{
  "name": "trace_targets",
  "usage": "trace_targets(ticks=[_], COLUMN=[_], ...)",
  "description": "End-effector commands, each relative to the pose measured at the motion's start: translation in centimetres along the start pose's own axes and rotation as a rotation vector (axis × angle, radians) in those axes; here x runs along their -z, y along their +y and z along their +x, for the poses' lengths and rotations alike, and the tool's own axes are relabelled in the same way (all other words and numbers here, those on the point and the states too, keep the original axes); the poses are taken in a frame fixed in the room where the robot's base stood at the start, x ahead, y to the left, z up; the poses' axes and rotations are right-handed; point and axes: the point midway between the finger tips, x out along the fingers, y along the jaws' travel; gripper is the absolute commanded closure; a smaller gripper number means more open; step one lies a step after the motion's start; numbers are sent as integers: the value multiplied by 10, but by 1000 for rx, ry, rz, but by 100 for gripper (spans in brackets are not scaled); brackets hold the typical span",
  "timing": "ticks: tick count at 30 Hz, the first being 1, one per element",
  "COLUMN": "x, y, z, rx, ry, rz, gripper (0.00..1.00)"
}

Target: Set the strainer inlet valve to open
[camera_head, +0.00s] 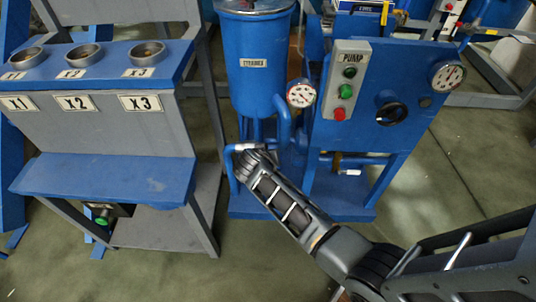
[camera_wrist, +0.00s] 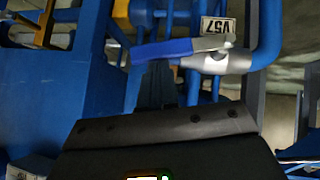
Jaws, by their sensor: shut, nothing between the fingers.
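The blue strainer tank (camera_head: 258,70) stands upright at the top middle of the head view, with a white label on its front. In the wrist view a valve lever (camera_wrist: 163,51) with a blue grip lies nearly level, ending at a silver valve body (camera_wrist: 218,63) on a blue pipe. A tag reading V57 (camera_wrist: 217,29) is just above it. My gripper (camera_wrist: 157,82) is shut and empty, its fingertips just below the blue grip; I cannot tell whether they touch. In the head view my gripper (camera_head: 251,156) is low in front of the tank, beside the pipe.
A pump panel (camera_head: 346,82) with buttons, a black knob (camera_head: 391,113) and a gauge (camera_head: 447,75) stands to the right. Another gauge (camera_head: 301,94) is beside the tank. A grey-blue rack (camera_head: 110,125) marked X1, X2, X3 stands left. Floor (camera_head: 130,270) is open in front.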

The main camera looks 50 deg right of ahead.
Motion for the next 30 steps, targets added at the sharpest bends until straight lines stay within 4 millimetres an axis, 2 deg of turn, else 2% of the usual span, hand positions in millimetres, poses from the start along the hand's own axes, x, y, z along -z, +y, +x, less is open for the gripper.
trace_targets(ticks=[5, 14, 25, 30], x=[-1, -16, -12, 5], y=[0, 7, 8, 13], z=[0, 15, 13, 5], rx=[3, 80, 80, 80], ry=[0, -1, 0, 1], rz=[3, 82, 81, 83], gripper=[100, 100, 100, 100])
